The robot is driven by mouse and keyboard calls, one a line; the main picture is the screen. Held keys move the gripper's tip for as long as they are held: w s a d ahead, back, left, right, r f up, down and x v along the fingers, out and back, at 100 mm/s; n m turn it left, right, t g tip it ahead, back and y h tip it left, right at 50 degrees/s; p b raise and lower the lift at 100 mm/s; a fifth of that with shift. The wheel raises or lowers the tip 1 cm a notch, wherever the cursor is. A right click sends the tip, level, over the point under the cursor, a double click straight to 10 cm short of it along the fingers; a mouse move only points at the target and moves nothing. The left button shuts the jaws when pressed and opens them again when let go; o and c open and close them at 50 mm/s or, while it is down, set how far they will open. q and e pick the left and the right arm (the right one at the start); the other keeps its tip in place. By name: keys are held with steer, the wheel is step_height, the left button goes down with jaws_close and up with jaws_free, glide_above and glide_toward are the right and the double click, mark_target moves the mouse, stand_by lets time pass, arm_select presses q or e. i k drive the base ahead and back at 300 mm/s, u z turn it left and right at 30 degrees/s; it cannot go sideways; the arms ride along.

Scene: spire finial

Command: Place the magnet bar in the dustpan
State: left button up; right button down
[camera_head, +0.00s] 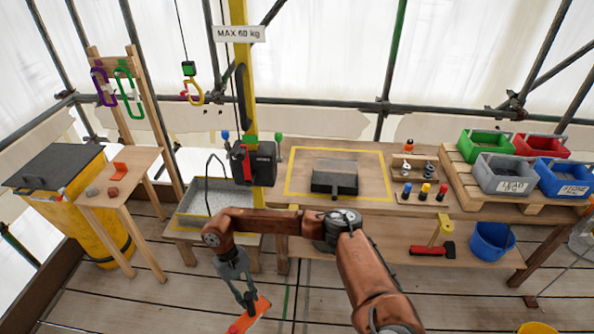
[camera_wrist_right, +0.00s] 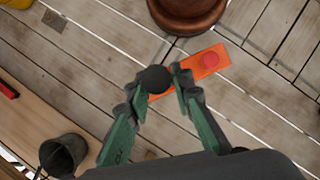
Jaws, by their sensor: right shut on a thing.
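The magnet bar (camera_head: 250,314) is a flat orange bar, held low over the plank floor in front of the workbench. In the right wrist view the bar (camera_wrist_right: 207,64) shows a red round spot and a dark ball-shaped knob (camera_wrist_right: 154,79). My right gripper (camera_head: 246,299) is shut on it; its green fingers (camera_wrist_right: 163,82) close around the knob. The dustpan (camera_head: 334,180) appears to be the dark, grey-topped pan inside the yellow outline on the workbench, up and right of the gripper. My left gripper is not in view.
A grey tray (camera_head: 190,222) stands low at the left, beside a yellow post (camera_head: 239,50) with a black device (camera_head: 262,160). Bottles (camera_head: 425,190) and colored bins (camera_head: 488,145) stand right of the outline. The bench inside the outline is clear around the pan.

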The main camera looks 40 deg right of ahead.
mark_target(334, 183)
steer(key=i, duration=0.6)
steer(key=z, duration=1.1)
steer(key=i, duration=0.5)
